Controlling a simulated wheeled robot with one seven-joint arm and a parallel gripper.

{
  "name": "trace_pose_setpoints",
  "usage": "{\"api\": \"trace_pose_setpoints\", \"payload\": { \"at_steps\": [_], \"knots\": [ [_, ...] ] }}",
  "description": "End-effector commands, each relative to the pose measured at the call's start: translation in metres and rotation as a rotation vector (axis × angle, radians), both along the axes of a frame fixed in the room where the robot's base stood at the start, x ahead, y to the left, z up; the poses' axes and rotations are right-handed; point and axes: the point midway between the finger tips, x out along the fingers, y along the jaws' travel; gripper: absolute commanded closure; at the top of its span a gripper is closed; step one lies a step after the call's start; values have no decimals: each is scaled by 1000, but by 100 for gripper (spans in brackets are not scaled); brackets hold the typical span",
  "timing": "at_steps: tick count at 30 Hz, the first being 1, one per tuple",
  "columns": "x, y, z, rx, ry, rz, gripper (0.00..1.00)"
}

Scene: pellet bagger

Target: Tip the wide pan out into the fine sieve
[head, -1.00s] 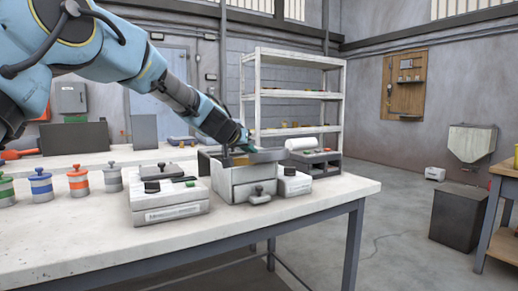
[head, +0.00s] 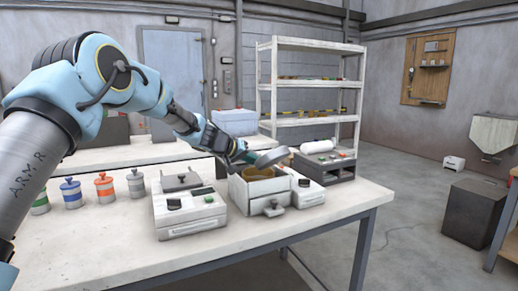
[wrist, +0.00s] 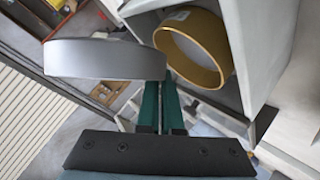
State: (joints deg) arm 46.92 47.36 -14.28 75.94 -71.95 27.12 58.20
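The wide pan (head: 271,157) is a grey, shallow round pan. My gripper (head: 244,156) holds it, tilted, just above an open white box (head: 286,187) on the bench. In the wrist view the pan (wrist: 105,60) shows as a grey curved wall, and the green fingers of my gripper (wrist: 160,100) are close together at its edge. A brass-rimmed round sieve (head: 256,174) sits inside the box, below and beside the pan. It also shows in the wrist view (wrist: 218,35), right of the fingers. The pan's inside and contents are hidden.
A white scale-like device (head: 187,212) stands left of the box, and several lidded jars (head: 104,188) farther left. A dark-fronted machine (head: 325,165) with a white roll stands behind right. White shelves (head: 308,80) rise beyond. The bench front (head: 130,255) is clear.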

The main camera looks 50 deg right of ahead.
Motion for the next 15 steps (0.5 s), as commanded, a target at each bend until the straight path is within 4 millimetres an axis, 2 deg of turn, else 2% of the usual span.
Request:
{"api": "trace_pose_setpoints", "payload": {
  "at_steps": [1,15],
  "knots": [
    [2,0,8,2,28,1,100],
    [16,0,4,6,267,2,100]
  ]
}}
